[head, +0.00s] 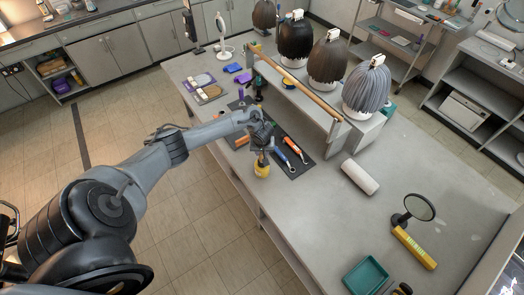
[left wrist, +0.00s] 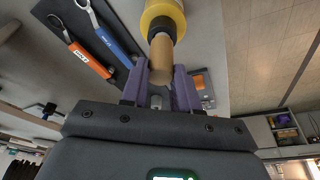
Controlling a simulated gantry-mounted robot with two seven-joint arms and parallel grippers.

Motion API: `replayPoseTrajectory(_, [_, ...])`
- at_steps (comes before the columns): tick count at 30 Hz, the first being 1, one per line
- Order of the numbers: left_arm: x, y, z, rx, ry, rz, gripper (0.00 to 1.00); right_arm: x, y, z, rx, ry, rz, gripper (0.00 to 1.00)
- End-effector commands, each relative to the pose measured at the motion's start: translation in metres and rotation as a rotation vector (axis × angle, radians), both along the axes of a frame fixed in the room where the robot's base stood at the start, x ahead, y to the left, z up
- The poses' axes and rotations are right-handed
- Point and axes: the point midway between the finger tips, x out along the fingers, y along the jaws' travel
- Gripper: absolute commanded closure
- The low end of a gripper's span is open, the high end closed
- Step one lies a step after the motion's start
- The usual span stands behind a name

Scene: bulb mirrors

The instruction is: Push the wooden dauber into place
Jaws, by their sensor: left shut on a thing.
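The wooden dauber (left wrist: 160,58) is a short, light-brown cylinder in the left wrist view. My left gripper (left wrist: 160,82) has its two purple fingers shut on its near end. The far end of the dauber meets a black collar on a yellow body (left wrist: 163,12), which is cut off by the top edge. I cannot tell how deep the dauber sits in the collar. In the head view, my left gripper (head: 262,148) is over the bench's near edge, with the yellow body (head: 262,167) just below it. The gripper hides the dauber there. My right gripper is not in view.
A dark mat (head: 283,142) holds blue-handled and orange-handled tools beside the gripper. Wigs on stands (head: 327,58) line the far side behind a wooden rail (head: 300,88). A white roll (head: 360,177), a round mirror (head: 419,207) and a green tray (head: 366,276) are to the right.

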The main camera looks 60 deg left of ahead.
Motion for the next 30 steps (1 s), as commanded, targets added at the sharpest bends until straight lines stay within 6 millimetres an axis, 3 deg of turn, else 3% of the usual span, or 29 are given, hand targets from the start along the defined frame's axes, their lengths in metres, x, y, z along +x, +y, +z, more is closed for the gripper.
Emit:
replayPoseTrajectory(12, [0.0002,-0.0003,-0.0091,-0.001,-0.001,0.001,1.00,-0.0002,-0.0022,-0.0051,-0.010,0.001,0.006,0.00])
replayPoseTrajectory(13, [0.0002,-0.0002,-0.0089,-0.001,-0.001,0.002,0.69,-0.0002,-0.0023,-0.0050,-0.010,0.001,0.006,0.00])
replayPoseTrajectory(18, [0.0002,-0.0002,-0.0084,-0.001,-0.001,0.001,0.43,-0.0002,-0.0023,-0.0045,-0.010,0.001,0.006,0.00])
replayPoseTrajectory(25, [0.0002,-0.0001,-0.0084,0.000,0.000,0.001,0.39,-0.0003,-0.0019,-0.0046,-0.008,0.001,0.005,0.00])
replayPoseTrajectory(30, [0.0001,-0.0001,-0.0084,0.000,0.000,0.001,0.15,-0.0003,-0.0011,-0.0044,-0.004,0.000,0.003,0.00])
